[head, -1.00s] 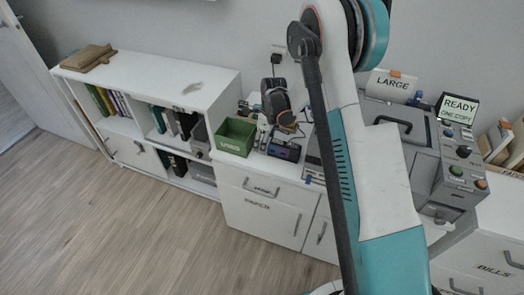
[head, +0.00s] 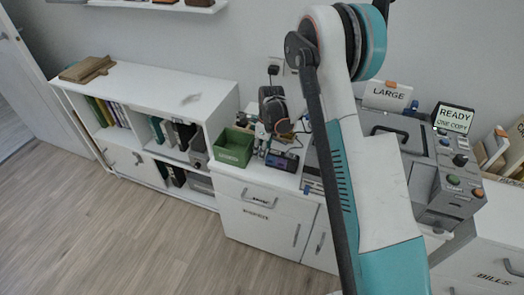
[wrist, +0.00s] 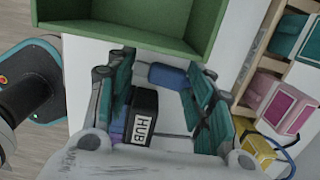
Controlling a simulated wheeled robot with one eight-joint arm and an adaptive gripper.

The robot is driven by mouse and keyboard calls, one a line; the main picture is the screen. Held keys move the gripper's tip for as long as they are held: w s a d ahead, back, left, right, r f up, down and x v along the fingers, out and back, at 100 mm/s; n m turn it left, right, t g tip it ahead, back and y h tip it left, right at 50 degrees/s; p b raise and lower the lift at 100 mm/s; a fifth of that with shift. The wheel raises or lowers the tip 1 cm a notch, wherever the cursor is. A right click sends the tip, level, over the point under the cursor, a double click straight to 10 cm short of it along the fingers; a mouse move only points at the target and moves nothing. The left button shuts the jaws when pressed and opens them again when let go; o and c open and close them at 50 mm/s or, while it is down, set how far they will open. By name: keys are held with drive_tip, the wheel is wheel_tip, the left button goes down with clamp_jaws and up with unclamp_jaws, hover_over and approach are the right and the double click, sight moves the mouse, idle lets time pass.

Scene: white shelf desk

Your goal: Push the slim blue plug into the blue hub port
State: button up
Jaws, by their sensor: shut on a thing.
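My gripper (wrist: 165,75) reaches down in front of the desk's back wall and also shows small in the head view (head: 263,143). Its teal-padded fingers stand either side of a short blue piece, which looks like the slim blue plug (wrist: 167,75), and are shut on it. The dark hub (head: 282,160) stands right of the gripper in the head view. In the wrist view a black block labelled HUB (wrist: 143,120) shows between the fingers, nearer the picture's bottom. The blue port is not clearly visible, and I cannot tell whether the plug touches it.
A green open bin (head: 234,146) stands close left of the gripper; its wall fills the top of the wrist view (wrist: 130,32). A grey machine (head: 405,135) stands at right. Pink (wrist: 288,112) and yellow (wrist: 252,153) blocks and a blue cable lie right in the wrist view.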

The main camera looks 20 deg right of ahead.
wheel_tip(320, 180, up, 18)
drive_tip(key=p, duration=0.6)
drive_tip(key=n+g+h+b, duration=0.25)
drive_tip(key=n+b, duration=0.35)
drive_tip(key=n, duration=1.8)
approach(271, 163)
drive_tip(key=s+a, duration=0.1)
drive_tip(key=s+a+f, duration=0.1)
drive_tip(key=s+a, duration=0.1)
drive_tip(key=s+a+f, duration=0.1)
drive_tip(key=shift+s+a+f, duration=0.15)
drive_tip(key=shift+s+a, duration=0.2)
drive_tip(key=s+f+n+t, duration=0.1)
drive_tip(key=n, duration=0.3)
drive_tip(key=s+f+n+t+h+b, duration=0.1)
drive_tip(key=s+f+n, duration=0.1)
drive_tip(key=n, duration=0.2)
drive_tip(key=s+f+n+t+b, duration=0.1)
drive_tip(key=s+n, duration=0.1)
drive_tip(key=n, duration=0.2)
drive_tip(key=shift+s+a+f, duration=0.1)
drive_tip(key=shift+a+f, duration=0.15)
drive_tip(key=shift+a, duration=0.15)
drive_tip(key=shift+h, duration=0.25)
drive_tip(key=shift+w+d, duration=0.85)
drive_tip(key=shift+w, duration=0.35)
drive_tip(key=shift+w+d, duration=0.85)
drive_tip(key=shift+w, duration=0.3)
